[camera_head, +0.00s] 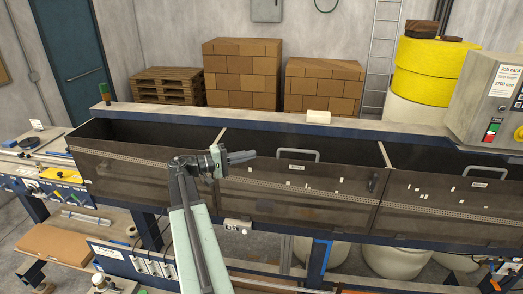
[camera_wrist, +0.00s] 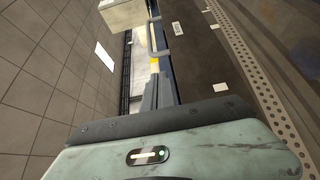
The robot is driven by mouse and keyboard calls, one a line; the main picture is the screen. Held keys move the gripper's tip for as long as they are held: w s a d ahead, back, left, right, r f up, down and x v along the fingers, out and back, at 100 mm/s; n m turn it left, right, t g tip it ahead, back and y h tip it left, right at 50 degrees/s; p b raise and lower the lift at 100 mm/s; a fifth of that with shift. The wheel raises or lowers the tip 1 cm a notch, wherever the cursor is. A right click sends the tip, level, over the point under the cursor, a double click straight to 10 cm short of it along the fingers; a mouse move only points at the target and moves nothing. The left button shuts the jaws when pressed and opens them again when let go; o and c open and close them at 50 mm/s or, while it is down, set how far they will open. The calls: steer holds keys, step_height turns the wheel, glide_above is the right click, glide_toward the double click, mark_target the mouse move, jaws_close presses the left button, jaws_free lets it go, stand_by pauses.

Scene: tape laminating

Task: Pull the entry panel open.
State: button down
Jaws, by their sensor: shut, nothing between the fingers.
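A row of brown see-through panels fronts the long machine; I cannot read which one is the entry panel. The left panel (camera_head: 120,170) has no handle that I can see, and my arm covers its right end. The middle panel (camera_head: 290,195) has a grey bar handle (camera_head: 297,152) on its upper edge with a small label below. The right panel (camera_head: 440,215) has a similar handle (camera_head: 488,170). My gripper (camera_head: 252,156) is shut and empty, pointing right, left of the middle handle and apart from it. Grey fingers (camera_wrist: 164,85) show in the wrist view.
A pale block (camera_head: 318,117) sits on the ledge behind the panels. A control box (camera_head: 490,105) stands at the right end, with a yellow drum (camera_head: 425,70) behind. Stacked boxes (camera_head: 243,72) and pallets (camera_head: 167,86) stand farther back.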

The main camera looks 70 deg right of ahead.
steer(key=x, duration=0.9)
